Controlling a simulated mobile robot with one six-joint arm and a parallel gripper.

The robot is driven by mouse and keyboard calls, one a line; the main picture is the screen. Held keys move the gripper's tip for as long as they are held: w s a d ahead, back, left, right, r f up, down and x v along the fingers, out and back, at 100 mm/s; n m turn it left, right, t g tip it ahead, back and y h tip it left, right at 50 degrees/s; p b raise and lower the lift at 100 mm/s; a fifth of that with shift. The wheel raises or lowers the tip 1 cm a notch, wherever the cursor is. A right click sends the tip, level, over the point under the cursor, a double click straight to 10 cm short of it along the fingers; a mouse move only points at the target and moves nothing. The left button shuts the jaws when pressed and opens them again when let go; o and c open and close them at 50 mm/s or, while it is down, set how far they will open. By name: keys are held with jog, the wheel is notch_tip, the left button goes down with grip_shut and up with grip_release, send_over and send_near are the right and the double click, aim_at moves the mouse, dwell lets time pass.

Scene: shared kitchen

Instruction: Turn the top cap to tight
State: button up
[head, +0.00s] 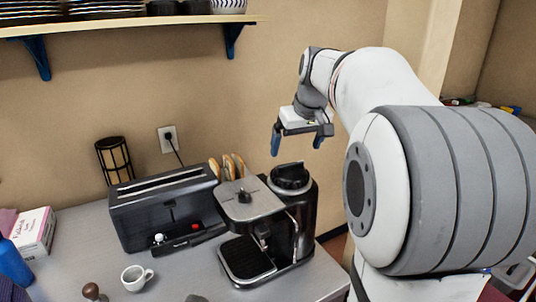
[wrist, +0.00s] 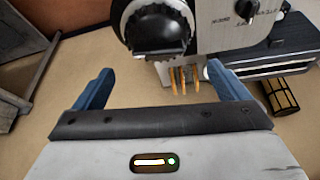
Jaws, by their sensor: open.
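The coffee machine (head: 243,205) stands on the counter, with a steel top and a black round column at its right. The black ridged top cap (head: 290,177) sits on that column; in the wrist view the cap (wrist: 157,25) is at the top centre, partly cut off by the frame edge. My gripper (head: 298,140) is open and empty, with blue fingers pointing down above the cap and apart from it. In the wrist view the fingers of my gripper (wrist: 160,70) are spread wide. I cannot tell from these views whether the cap is tight.
A small knob (head: 244,196) rises from the steel top. A white cup (head: 136,278) is at the front. A shelf (head: 130,26) hangs above left.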

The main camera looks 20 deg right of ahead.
aim_at(291, 164)
jog(key=x, duration=0.7)
jog(key=shift+w+d+f+p, duration=0.1)
jog(key=shift+w+f+p, duration=0.1)
jog(key=shift+w+p, duration=0.15)
jog(key=shift+c, duration=0.3)
